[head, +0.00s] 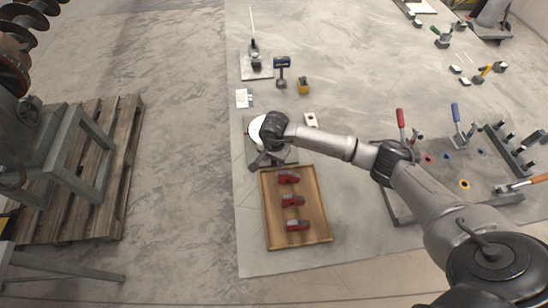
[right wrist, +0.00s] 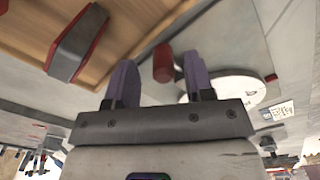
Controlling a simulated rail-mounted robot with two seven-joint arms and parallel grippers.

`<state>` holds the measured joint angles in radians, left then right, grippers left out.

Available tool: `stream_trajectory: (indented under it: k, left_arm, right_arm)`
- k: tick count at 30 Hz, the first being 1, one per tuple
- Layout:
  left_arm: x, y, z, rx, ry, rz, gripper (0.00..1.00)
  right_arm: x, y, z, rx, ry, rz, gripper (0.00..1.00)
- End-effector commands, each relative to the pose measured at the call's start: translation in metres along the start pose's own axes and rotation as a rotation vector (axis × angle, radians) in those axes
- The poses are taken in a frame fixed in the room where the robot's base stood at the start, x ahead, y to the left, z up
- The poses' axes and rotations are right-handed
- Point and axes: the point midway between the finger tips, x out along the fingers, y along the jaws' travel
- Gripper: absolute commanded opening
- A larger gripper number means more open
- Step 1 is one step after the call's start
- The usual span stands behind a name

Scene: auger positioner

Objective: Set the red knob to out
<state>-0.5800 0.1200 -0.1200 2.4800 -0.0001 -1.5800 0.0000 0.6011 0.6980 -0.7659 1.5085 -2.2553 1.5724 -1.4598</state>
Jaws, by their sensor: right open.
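The red knob (right wrist: 162,60) shows in the right wrist view as a small red cylinder between the tips of my right gripper (right wrist: 158,72). Its fingers stand apart on either side of it; I cannot tell whether either touches it. A white dial disc (right wrist: 240,85) with small markings lies behind the right finger; its lettering is too small to read. In the head view the disc (head: 255,130) is partly covered by my right gripper (head: 264,160), and the knob is hidden. My left gripper is not in view.
Red (head: 400,117) and blue (head: 455,112) handles stand to the right.

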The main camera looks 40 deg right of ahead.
Motion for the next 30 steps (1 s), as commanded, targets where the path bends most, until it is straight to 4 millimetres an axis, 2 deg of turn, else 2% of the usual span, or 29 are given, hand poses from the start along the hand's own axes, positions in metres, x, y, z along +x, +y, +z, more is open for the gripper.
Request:
stream_trajectory:
  k: [5,18,24,30]
  left_arm:
    - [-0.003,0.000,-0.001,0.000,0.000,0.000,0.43]
    - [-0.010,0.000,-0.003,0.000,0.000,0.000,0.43]
    - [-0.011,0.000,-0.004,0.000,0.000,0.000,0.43]
    - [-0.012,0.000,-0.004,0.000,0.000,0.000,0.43]
  right_arm:
    - [-0.022,-0.001,-0.001,0.000,0.003,-0.003,0.48]
    - [-0.105,-0.001,-0.001,-0.001,0.003,-0.002,0.48]
    - [-0.127,0.000,-0.001,0.000,0.002,-0.001,0.48]
    - [-0.136,0.000,0.000,0.000,0.000,-0.001,0.48]
